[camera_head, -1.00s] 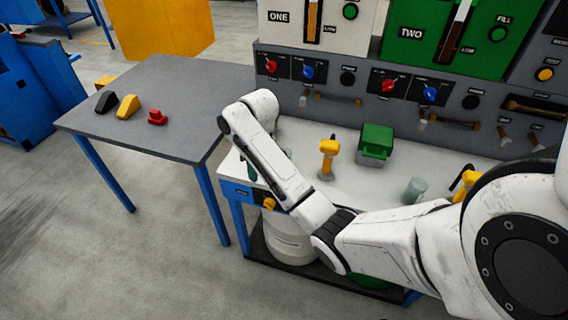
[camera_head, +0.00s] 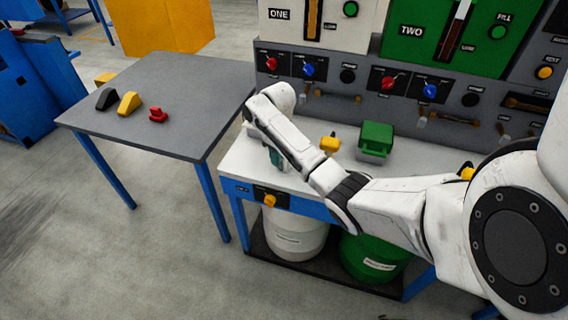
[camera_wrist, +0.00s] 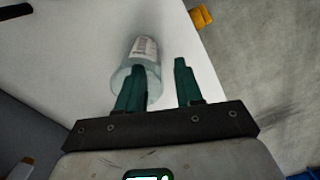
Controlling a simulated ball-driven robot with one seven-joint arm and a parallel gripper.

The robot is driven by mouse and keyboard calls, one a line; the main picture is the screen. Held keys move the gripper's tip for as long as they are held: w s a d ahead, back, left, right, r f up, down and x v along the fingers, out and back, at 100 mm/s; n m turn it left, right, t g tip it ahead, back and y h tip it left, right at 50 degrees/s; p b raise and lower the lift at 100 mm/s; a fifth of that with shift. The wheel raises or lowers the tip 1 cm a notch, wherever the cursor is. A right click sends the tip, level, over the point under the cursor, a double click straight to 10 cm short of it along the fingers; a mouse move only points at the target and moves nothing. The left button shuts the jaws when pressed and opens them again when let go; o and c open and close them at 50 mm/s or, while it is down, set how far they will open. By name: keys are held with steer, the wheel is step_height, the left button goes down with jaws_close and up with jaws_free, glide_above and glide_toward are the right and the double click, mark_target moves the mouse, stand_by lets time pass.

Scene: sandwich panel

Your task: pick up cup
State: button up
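A clear, pale-green cup (camera_wrist: 143,57) with a white printed label is on the white bench top in the wrist view. My gripper (camera_wrist: 159,66) is open, its two green fingers apart. The left finger overlaps the cup's near rim in the picture; the right finger is clear of the cup on its right side. Nothing shows held between the fingers. I cannot tell whether a finger touches the cup. In the head view my gripper (camera_head: 277,158) is low over the left end of the bench, and my arm hides most of that area.
The white bench (camera_head: 238,160) carries a green-lidded box (camera_head: 376,140) and a yellow-topped item (camera_head: 330,144), partly behind my arm. A grey table (camera_head: 180,95) at left holds several small coloured pieces. Control panels stand behind.

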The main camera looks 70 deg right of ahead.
steer(key=shift+d+f, duration=0.1)
steer(key=shift+f, duration=1.3)
steer(key=shift+c, duration=0.3)
jaws_close()
